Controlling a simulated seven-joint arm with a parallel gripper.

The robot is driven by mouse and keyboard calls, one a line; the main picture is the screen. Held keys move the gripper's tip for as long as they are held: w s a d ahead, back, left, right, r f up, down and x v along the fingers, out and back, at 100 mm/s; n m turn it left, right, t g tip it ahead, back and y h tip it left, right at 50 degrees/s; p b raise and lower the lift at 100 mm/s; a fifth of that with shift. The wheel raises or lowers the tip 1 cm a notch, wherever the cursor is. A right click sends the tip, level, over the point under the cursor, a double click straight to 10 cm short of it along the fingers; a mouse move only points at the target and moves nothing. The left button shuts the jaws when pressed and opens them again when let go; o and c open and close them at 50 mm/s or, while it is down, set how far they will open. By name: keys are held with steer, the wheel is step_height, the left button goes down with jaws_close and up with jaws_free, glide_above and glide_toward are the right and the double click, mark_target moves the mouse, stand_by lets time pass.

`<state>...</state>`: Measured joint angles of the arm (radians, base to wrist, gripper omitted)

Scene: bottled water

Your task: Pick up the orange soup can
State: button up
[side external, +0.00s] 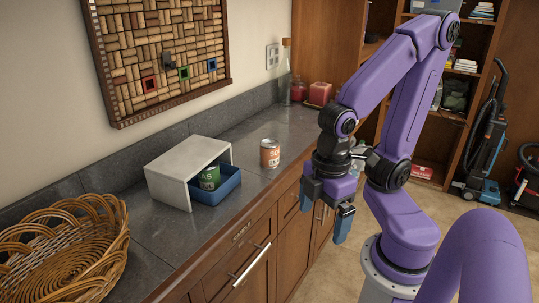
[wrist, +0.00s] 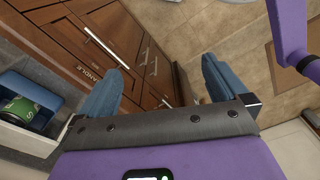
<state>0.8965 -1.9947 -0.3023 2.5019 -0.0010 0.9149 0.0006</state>
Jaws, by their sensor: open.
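The orange soup can (side external: 270,153) stands upright on the dark grey counter, right of the white stand, in the side external view. It has an orange label and a pale metal top. I do not see it in the wrist view. My gripper (side external: 324,222) hangs in front of the counter edge, right of and nearer than the can, with its blue fingers pointing down. My gripper is open and empty; in the wrist view its two fingers (wrist: 160,85) are spread apart over drawer fronts and floor.
A wicker basket (side external: 62,250) is at the front left. Red candles (side external: 320,93) and a glass bottle (side external: 286,75) stand at the back. The counter around the can is clear.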

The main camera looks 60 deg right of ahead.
steer(key=w+d+f+n+h, duration=0.1)
steer(key=w+d+f+h, duration=0.2)
steer(key=w+d+h, duration=0.45)
steer(key=n+t+h, duration=0.8)
steer(key=n+h, duration=0.1)
steer(key=n, duration=0.1)
glide_toward(267, 151)
steer(key=x, duration=0.9)
steer(key=shift+w+d, duration=0.1)
steer(key=shift+d, duration=0.2)
steer(key=shift+f+x, duration=0.15)
steer(key=shift+x, duration=1.2)
steer(key=shift+f+x, duration=0.15)
steer(key=shift+x, duration=1.2)
steer(key=shift+d, duration=0.1)
steer(key=c, duration=1.3)
steer(key=shift+r, duration=0.1)
